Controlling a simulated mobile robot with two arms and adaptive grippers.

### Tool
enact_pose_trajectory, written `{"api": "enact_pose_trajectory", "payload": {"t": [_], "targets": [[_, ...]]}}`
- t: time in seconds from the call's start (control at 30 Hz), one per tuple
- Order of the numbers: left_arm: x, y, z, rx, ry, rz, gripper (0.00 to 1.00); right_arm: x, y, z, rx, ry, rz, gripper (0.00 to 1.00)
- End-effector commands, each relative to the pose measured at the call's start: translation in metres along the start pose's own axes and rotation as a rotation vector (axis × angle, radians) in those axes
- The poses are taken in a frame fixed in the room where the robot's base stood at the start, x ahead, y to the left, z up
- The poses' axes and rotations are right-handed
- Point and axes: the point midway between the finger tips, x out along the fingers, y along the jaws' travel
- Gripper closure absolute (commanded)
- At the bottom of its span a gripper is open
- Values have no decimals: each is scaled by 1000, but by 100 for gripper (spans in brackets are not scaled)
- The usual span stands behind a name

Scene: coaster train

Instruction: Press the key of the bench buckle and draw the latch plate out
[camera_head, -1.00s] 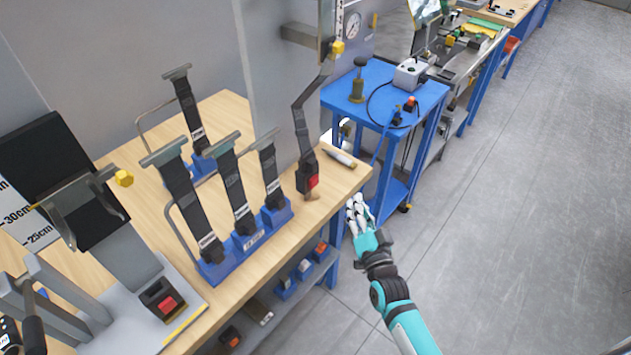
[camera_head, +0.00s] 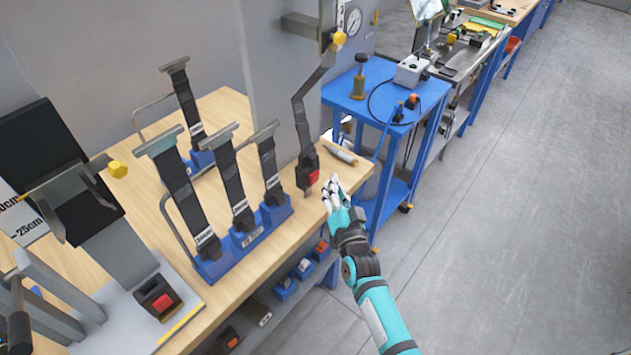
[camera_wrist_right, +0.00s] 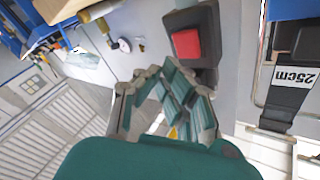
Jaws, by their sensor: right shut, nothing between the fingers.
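A black buckle (camera_head: 307,168) with a red key (camera_head: 313,176) stands near the bench's right edge. A dark strap (camera_head: 302,120) runs up from it to a wall fitting; the latch plate cannot be made out. The red key (camera_wrist_right: 186,43) also shows in the right wrist view, in its black housing (camera_wrist_right: 203,22). My right gripper (camera_head: 331,188) is shut and empty, just right of and in front of this buckle, apart from it in the head view. Its fingertips also show in the wrist view (camera_wrist_right: 160,75), below and left of the key.
Several straps in blue holders (camera_head: 246,240) stand left of the buckle. Another red-keyed buckle (camera_head: 158,297) sits on a grey stand at the lower left. A marker-like tool (camera_head: 340,155) lies behind my gripper. A blue cart (camera_head: 385,97) stands beyond. The floor at right is clear.

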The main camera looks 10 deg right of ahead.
Motion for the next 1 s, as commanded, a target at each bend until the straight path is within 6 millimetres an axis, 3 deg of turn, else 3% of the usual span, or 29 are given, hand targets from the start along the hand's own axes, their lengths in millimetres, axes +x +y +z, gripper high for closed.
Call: {"api": "enact_pose_trajectory", "payload": {"t": [0.23,1.0], "targets": [[4,0,0,0,0,0,60,10,-6,5,1,0,0,100],[4,0,0,0,0,0,60,11,-6,5,0,0,-1,100]]}}
